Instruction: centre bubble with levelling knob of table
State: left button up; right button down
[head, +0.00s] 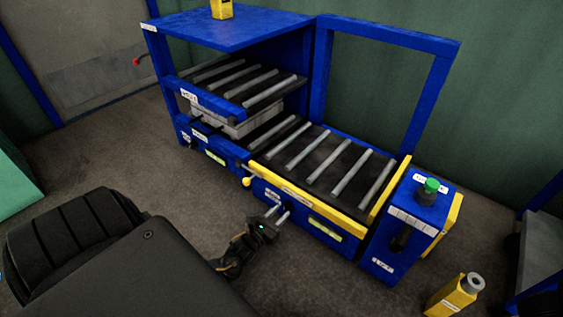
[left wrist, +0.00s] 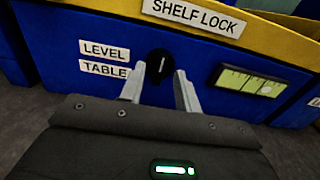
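The table's levelling knob (left wrist: 159,66) is a round black knob with a pale line, beside the labels "LEVEL" and "TABLE" on the blue front panel. The green bubble vial (left wrist: 250,82) is to its right; it also shows in the head view (head: 325,228). In the head view my left gripper (head: 279,213) points at the panel. My right gripper is not in view.
A yellow rail with a "SHELF LOCK" label (left wrist: 194,17) runs above the knob. The roller table (head: 325,165) lies behind it. A blue box with a green button (head: 431,185) stands at the right. A second vial (head: 214,157) is on the left unit.

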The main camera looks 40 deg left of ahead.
pick_arm(q)
jog(key=shift+w, duration=0.7)
grip_shut()
